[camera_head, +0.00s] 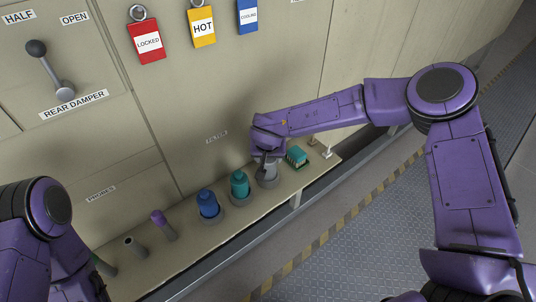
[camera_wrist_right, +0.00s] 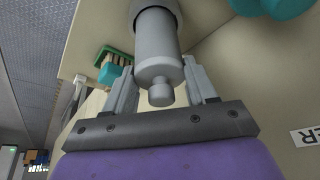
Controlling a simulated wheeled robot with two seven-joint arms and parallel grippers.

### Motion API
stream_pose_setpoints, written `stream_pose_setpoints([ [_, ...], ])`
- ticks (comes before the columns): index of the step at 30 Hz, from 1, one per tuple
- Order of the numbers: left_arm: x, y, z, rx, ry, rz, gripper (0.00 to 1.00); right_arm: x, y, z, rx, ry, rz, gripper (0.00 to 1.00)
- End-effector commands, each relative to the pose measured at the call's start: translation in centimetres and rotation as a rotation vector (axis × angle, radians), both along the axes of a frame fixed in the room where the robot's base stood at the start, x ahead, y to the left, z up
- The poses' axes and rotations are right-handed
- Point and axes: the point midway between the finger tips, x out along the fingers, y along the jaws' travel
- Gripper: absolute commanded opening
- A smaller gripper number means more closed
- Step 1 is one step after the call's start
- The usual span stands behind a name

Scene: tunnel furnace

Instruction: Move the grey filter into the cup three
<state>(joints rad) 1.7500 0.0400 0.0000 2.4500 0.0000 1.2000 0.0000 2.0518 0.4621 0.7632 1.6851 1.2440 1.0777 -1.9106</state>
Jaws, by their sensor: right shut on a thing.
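My right gripper (camera_head: 266,156) is shut on the grey filter (camera_head: 266,168), which stands about upright on the shelf. The right wrist view also shows the grey filter (camera_wrist_right: 157,60), with its knob towards the camera and a finger on each side. The filter's lower end is at a grey cup (camera_head: 268,182), the rightmost in the row; I cannot tell how deep it sits. A teal filter (camera_head: 239,184) stands in the cup to its left, and a blue filter (camera_head: 208,203) in the cup beyond. My left gripper is outside the picture.
A green brush (camera_head: 297,156) lies just right of the gripper. A purple-topped probe (camera_head: 158,217) and an empty grey holder (camera_head: 130,243) stand further left on the narrow shelf (camera_head: 187,245). The furnace wall (camera_head: 190,140) rises close behind, with hanging tags and a damper lever (camera_head: 50,68).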

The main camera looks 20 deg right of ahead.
Motion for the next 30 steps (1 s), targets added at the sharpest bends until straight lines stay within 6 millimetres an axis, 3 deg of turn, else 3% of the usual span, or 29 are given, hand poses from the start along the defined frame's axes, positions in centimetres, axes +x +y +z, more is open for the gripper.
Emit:
stream_pose_setpoints([
  [24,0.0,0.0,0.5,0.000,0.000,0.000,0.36,0.0,0.0,-1.4,0.000,-0.001,0.001,0.05],
  [25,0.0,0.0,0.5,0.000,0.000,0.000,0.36,0.0,0.0,-1.4,0.000,-0.001,0.001,0.59],
  [27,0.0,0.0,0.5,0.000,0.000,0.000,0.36,0.0,0.0,-1.4,0.000,-0.001,0.001,0.82],
  [30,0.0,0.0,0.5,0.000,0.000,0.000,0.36,0.0,0.0,-1.4,0.000,-0.001,0.001,0.86],
])
